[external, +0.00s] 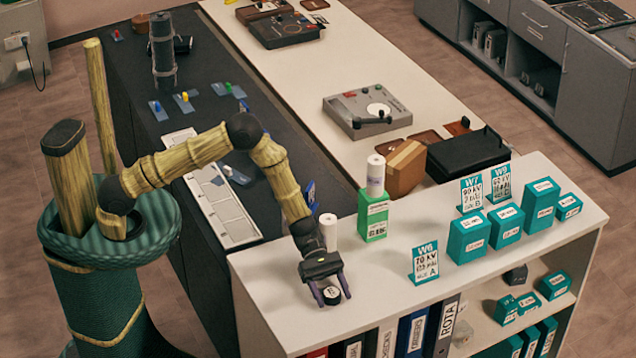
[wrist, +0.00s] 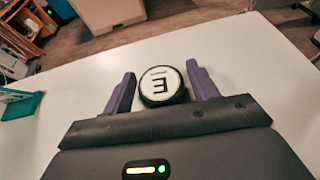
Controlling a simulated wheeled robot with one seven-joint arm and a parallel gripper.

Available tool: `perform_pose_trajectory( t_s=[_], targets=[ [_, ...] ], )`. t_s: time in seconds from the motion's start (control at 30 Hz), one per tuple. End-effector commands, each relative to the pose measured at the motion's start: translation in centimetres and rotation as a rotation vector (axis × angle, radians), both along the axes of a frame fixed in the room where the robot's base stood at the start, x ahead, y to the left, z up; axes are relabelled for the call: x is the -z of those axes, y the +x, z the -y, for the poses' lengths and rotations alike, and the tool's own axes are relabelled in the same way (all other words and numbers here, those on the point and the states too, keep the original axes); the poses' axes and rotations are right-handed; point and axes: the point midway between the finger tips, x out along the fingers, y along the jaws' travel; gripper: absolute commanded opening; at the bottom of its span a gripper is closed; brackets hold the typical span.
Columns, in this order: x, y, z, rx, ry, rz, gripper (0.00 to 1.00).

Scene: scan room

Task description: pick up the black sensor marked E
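The black sensor (wrist: 161,86) is a short round puck with a white top and a black letter E. In the wrist view it sits between the two purple fingers of my gripper (wrist: 161,88), with a gap on each side. In the external view the sensor (external: 331,295) lies on the white top of the shelf unit, near its front left part. My gripper (external: 331,291) is open, pointing down, with its fingers around the sensor. I cannot tell from these views how close the fingertips are to the shelf top.
A white roll (external: 328,232) stands behind my gripper, and a green box (external: 373,216) stands to its right. A teal sign (external: 425,264) and several teal boxes (external: 468,238) stand further right. Binders (external: 414,332) fill the shelf below.

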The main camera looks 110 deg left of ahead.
Motion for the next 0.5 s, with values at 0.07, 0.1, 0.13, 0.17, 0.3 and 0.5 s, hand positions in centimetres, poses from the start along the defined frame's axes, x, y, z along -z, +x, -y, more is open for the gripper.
perform_pose_trajectory(
  t_s=[0.07,0.1,0.13,0.17,0.3,0.5],
  targets=[
    [-0.01,0.00,0.00,0.000,0.000,0.000,0.42],
    [-0.01,0.00,0.00,0.000,0.000,0.000,0.34],
    [-0.01,0.00,0.00,0.000,0.000,0.000,0.29],
    [-0.01,0.00,0.00,0.000,0.000,0.000,0.23],
    [-0.04,0.00,0.00,0.000,0.000,0.000,0.20],
    [-0.34,0.03,-0.01,0.000,0.000,0.001,0.20]
  ],
)
